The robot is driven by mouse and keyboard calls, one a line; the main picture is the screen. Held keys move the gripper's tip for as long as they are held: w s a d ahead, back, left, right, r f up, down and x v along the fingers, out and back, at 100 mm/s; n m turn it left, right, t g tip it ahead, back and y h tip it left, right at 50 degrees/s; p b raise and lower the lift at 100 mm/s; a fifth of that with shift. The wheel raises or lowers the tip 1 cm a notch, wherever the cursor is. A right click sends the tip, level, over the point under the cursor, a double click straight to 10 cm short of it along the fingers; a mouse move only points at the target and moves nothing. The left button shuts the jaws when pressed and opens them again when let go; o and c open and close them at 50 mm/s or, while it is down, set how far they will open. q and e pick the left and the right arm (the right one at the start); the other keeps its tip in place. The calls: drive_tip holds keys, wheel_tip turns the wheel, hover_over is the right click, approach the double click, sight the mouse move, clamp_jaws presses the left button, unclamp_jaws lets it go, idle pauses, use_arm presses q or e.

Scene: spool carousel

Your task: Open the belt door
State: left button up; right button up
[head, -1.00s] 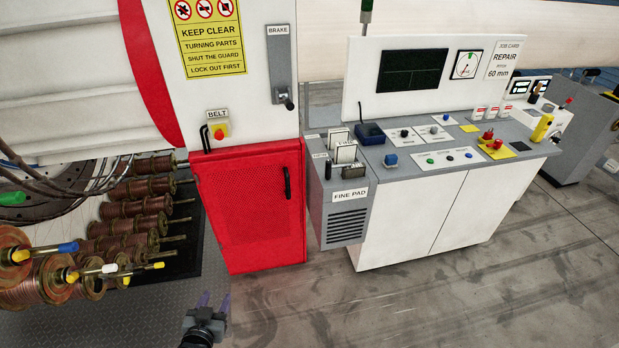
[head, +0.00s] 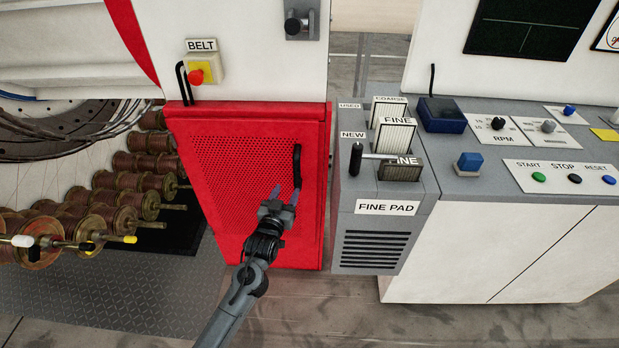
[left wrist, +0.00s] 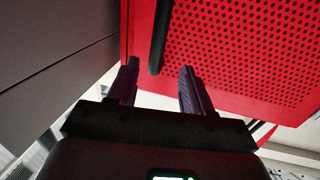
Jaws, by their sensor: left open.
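The belt door (head: 225,165) is a red perforated panel under the BELT label, and it looks shut. Its black vertical bar handle (head: 297,165) is near the door's right edge. My left gripper (head: 282,197) is open in front of the door, just below and left of the handle's lower end. In the left wrist view the two dark fingers (left wrist: 155,85) point at the red door (left wrist: 240,50), and the black handle (left wrist: 160,35) lies ahead between their lines. I cannot tell whether a finger touches the handle. My right gripper is not in view.
A grey FINE PAD box (head: 375,230) stands close right of the door, beside the white control console (head: 500,250). Copper spools (head: 130,185) stand to the left. A yellow and red BELT switch (head: 203,72) is above the door. Floor in front is clear.

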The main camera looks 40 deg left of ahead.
sight(296, 174)
use_arm(q)
drive_tip(key=b+x, duration=0.1)
drive_tip(key=x, duration=0.2)
drive_tip(key=b+x, duration=0.2)
drive_tip(key=x, duration=0.1)
drive_tip(key=b+x, duration=0.2)
drive_tip(key=x, duration=0.2)
drive_tip(key=shift+w+d+f, duration=0.1)
drive_tip(key=shift+w+f, duration=0.05)
drive_tip(key=shift+f, duration=0.15)
drive_tip(key=shift+w+b, duration=0.4)
drive_tip(key=shift+w, duration=0.1)
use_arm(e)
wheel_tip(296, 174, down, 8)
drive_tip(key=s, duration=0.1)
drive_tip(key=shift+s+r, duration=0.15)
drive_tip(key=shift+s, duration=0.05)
use_arm(q)
clamp_jaws()
